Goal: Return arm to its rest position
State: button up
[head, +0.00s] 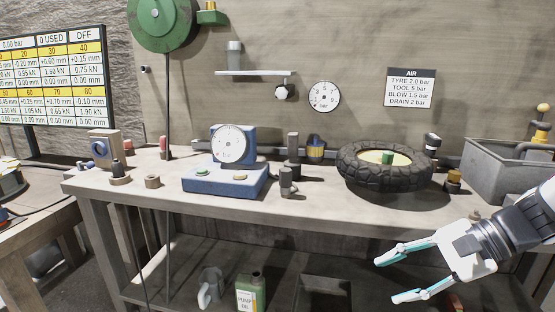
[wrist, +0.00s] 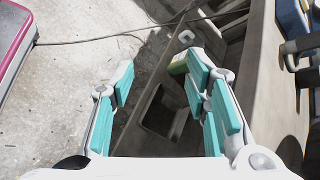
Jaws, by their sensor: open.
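My gripper (head: 388,279) is at the lower right of the head view, in front of the workbench (head: 330,209) and below the level of its top. Its two teal-padded fingers are spread apart and point left. Nothing is between them. In the wrist view my gripper (wrist: 160,90) also shows open and empty, with the concrete floor and the bench's lower shelf beyond the fingers. My arm comes in from the right edge of the head view.
On the bench stand a blue dial gauge (head: 226,180), a tyre (head: 385,168) and a grey bin (head: 505,170). A green oil can (head: 249,293) and a pale jug (head: 209,287) are on the lower shelf. A cable (wrist: 100,39) crosses the floor.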

jog(key=s+a+r+n+g+h, duration=0.2)
jog(key=s+a+n, duration=0.1)
jog(key=s+a, duration=0.25)
jog(key=s+d+r+n+h, duration=0.2)
jog(key=s+n+h, duration=0.65)
jog(key=s, duration=0.95)
notch_tip(320, 180, up, 32)
jog(key=n+t+p, duration=0.1)
jog(key=t+p, duration=0.2)
jog(key=p, duration=2.7)
jog(key=shift+d, duration=0.4)
jog(key=shift+y, duration=0.25)
